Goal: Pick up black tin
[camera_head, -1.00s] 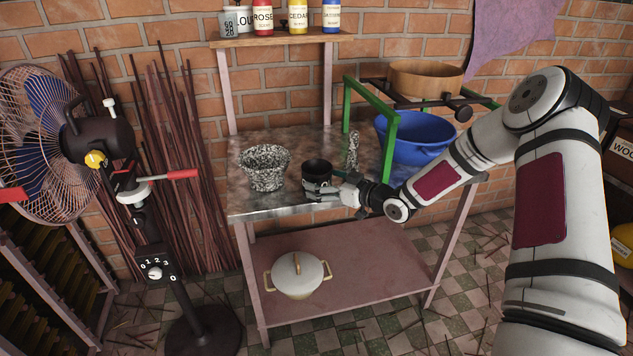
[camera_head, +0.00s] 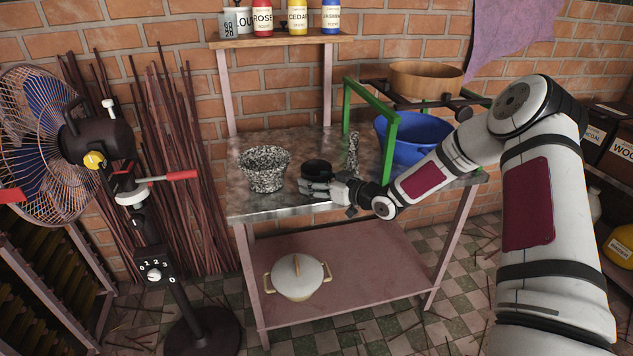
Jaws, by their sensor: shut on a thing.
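The black tin (camera_head: 317,168) is a short dark round can on the metal tabletop (camera_head: 262,205), right of the speckled mortar. My gripper (camera_head: 318,187) reaches in from the right at the tin's front side and is shut on it. The fingers cover the tin's lower part, so I cannot tell whether its base touches the tabletop.
A speckled mortar (camera_head: 265,170) stands left of the tin and a speckled pestle (camera_head: 352,152) stands behind to the right. A green frame (camera_head: 390,150) and blue basin (camera_head: 420,135) are on the right. A lidded pot (camera_head: 298,278) sits on the lower shelf (camera_head: 375,265).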

